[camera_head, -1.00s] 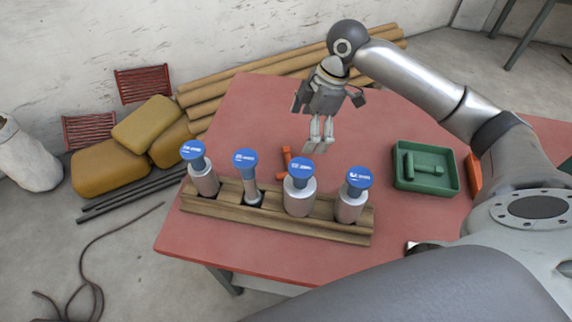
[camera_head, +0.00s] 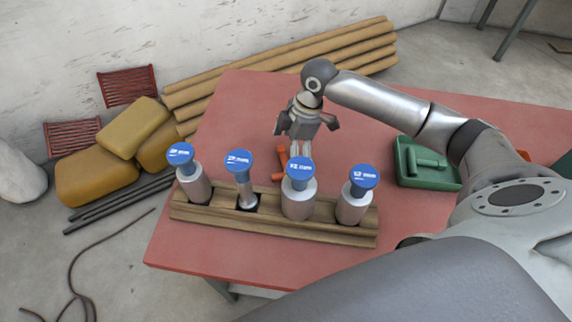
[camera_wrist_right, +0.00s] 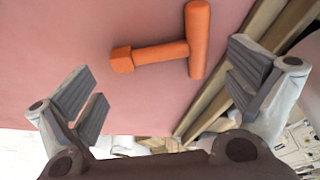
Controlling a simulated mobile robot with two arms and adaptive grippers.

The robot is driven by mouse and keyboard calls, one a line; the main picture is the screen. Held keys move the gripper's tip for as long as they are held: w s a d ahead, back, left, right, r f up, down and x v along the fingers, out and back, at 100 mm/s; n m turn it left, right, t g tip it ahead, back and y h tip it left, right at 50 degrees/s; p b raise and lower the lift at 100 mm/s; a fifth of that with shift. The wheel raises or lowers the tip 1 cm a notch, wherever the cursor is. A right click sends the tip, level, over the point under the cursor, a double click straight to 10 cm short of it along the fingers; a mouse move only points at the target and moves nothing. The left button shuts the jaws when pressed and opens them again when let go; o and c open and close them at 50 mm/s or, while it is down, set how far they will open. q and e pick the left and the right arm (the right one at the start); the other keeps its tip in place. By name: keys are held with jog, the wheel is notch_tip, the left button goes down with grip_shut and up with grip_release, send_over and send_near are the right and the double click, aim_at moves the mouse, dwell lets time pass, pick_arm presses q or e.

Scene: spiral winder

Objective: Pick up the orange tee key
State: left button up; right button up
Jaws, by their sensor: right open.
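The orange tee key (camera_head: 283,163) lies on the red table behind the wooden rack, partly hidden by my right gripper and the blue-capped cylinders. In the right wrist view the orange tee key (camera_wrist_right: 165,50) shows whole, with its crossbar near the rack side and its stem pointing left. My right gripper (camera_head: 299,150) hangs over the table close beside the key; its fingertips are partly hidden by a blue cap. In the wrist view my right gripper (camera_wrist_right: 165,88) is open, its fingers wide apart and the key lying beyond them, between their lines. My left gripper is not in view.
The wooden rack (camera_head: 270,229) holds several blue-capped cylinders in front of the key. The red table (camera_head: 245,100) is clear behind the key. Yellow sacks (camera_head: 98,182) lie on the floor at left.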

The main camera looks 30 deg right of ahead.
aim_at(285, 160)
jog(key=shift+x, duration=1.6)
jog(key=shift+d, duration=0.1)
jog(key=shift+c, duration=0.3)
jog(key=c, duration=0.7)
